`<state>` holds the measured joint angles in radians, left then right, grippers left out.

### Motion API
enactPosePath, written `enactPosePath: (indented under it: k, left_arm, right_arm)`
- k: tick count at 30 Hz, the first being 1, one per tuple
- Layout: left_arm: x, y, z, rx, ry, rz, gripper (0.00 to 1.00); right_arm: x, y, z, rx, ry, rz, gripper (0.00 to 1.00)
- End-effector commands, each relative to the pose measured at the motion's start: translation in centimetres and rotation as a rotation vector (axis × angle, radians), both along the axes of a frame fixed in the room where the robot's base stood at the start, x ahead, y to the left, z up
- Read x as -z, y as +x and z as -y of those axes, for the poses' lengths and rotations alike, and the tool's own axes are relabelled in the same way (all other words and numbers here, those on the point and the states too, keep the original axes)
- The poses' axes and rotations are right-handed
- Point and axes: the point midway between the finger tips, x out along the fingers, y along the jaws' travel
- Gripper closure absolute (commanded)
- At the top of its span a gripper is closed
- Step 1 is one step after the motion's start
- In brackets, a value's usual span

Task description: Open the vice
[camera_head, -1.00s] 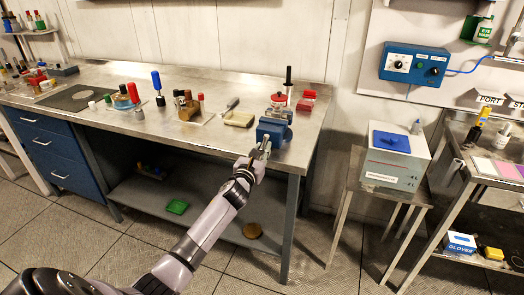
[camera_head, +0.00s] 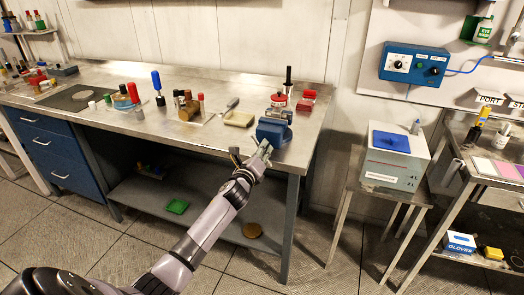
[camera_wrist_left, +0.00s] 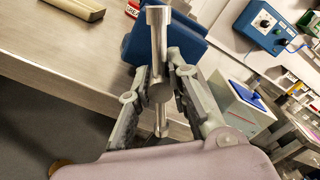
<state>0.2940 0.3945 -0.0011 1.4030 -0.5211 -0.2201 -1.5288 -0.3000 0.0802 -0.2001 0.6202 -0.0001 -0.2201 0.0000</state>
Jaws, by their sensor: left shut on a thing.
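The blue vice (camera_head: 272,131) is at the right front edge of the steel workbench. It also shows in the left wrist view (camera_wrist_left: 185,44), where a grey metal handle bar (camera_wrist_left: 158,38) with a thicker end crosses in front of it. My left gripper (camera_head: 264,150) is at the front of the vice. In the left wrist view its two fingers (camera_wrist_left: 160,90) are closed around the hub of the handle, and the bar stands nearly upright in the picture. The head view is too small to show the jaws of the vice clearly. My right gripper is in neither view.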

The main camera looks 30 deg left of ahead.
Motion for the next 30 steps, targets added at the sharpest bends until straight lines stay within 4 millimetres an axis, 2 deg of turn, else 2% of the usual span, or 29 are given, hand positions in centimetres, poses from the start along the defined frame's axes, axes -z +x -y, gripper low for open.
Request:
enactPosePath:
  k: [8, 22, 23, 30]
  left_arm:
    - [0.13, -0.01, 0.08, 0.001, -0.074, 0.016, 1.0]
    - [0.14, -0.01, 0.09, 0.001, -0.084, 0.019, 1.0]
    - [0.14, -0.01, 0.09, 0.001, -0.084, 0.019, 0.81]
    - [0.06, 0.01, 0.11, 0.002, -0.083, 0.019, 0.65]
  right_arm:
    - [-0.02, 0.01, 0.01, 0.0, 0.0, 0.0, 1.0]
    - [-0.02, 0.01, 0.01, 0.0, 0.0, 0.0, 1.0]
    - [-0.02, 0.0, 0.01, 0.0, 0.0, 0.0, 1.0]
    - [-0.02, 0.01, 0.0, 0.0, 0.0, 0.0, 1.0]
